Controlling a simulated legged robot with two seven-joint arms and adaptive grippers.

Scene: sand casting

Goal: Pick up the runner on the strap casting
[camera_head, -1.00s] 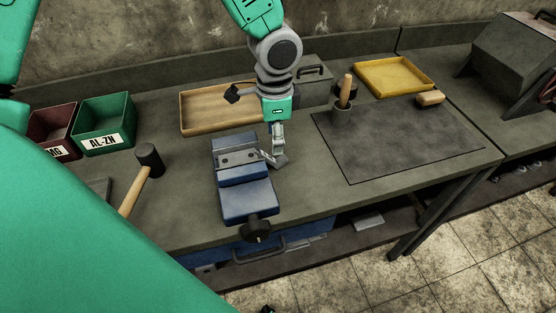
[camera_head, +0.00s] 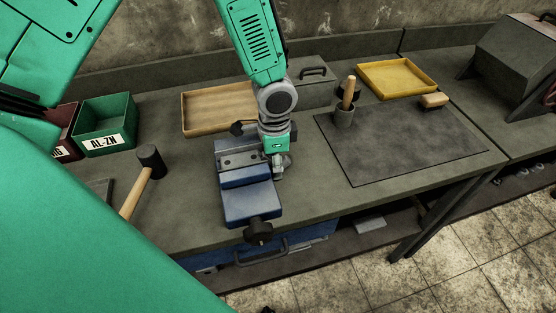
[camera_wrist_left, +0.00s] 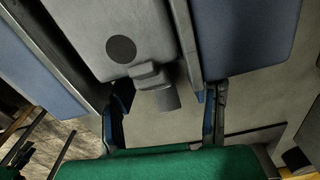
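The grey strap casting (camera_head: 238,160) is held between the blue jaws of the vise (camera_head: 248,203). In the left wrist view the casting (camera_wrist_left: 135,28) shows a dark round hole. The runner (camera_wrist_left: 160,91) is a short grey stub sticking out from the casting's edge. My left gripper (camera_head: 279,168) is at the right side of the vise. In the wrist view its fingers (camera_wrist_left: 167,100) are open, one on each side of the runner, with gaps on both sides. The runner is hidden behind my gripper in the head view. My right gripper is not in view.
A hammer (camera_head: 150,162) lies left of the vise. A wooden tray (camera_head: 208,124) is behind it. A green AL-ZN bin (camera_head: 107,138) stands farther left.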

